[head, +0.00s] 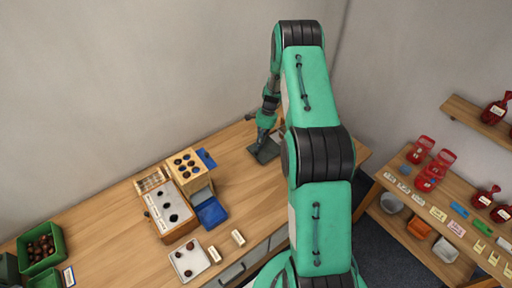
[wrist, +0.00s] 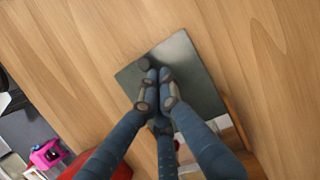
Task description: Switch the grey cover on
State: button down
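The grey cover (wrist: 188,62) is a flat, dark square plate on the wooden table. A small dark round knob or button (wrist: 143,63) shows near its left edge. In the head view the cover (head: 268,154) lies towards the back of the table, partly hidden by my arm. My gripper (wrist: 158,74) has its blue fingers together over the plate, just right of the round part. I cannot tell whether the fingertips touch it. No object shows between them. In the head view my gripper (head: 263,137) points down at the cover.
A shelf (head: 420,190) with red scoops and labels stands right.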

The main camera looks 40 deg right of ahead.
aim_at(264, 146)
jog(key=p+v, duration=0.1)
jog(key=v, duration=0.9)
jog(key=shift+d+r, duration=0.35)
jog(key=shift+w+d+f, duration=0.1)
jog(key=shift+w, duration=0.05)
jog(key=d+b, duration=0.3)
jog(key=b, duration=0.2)
jog(key=shift+d, duration=0.2)
